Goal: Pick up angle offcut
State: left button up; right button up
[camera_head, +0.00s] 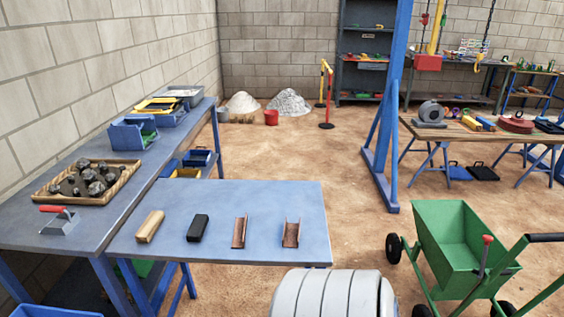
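Two rusty brown metal offcuts lie on the blue-grey table in front of me. The left one is narrow and looks L-shaped, like an angle offcut (240,231). The right one is wider, with two raised sides, like a channel piece (291,234). They lie apart with bare table between them, and nothing covers them. Neither of my grippers is in view.
On the same table (270,197), a black block (198,228) and a tan block (150,226) lie left of the offcuts. The left bench holds a trowel (60,220), a wooden tray (118,190) of rocks and blue bins (133,133). A green cart (455,240) stands right.

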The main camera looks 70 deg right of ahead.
aim_at(241, 227)
jog(key=z, duration=2)
jog(key=i+l+u, duration=0.1)
jog(key=l+u, duration=0.15)
jog(key=l, duration=0.15)
jog(key=i+l+u, duration=0.2)
jog(key=l, duration=0.15)
jog(key=k+u, duration=0.1)
jog(key=u, duration=1.95)
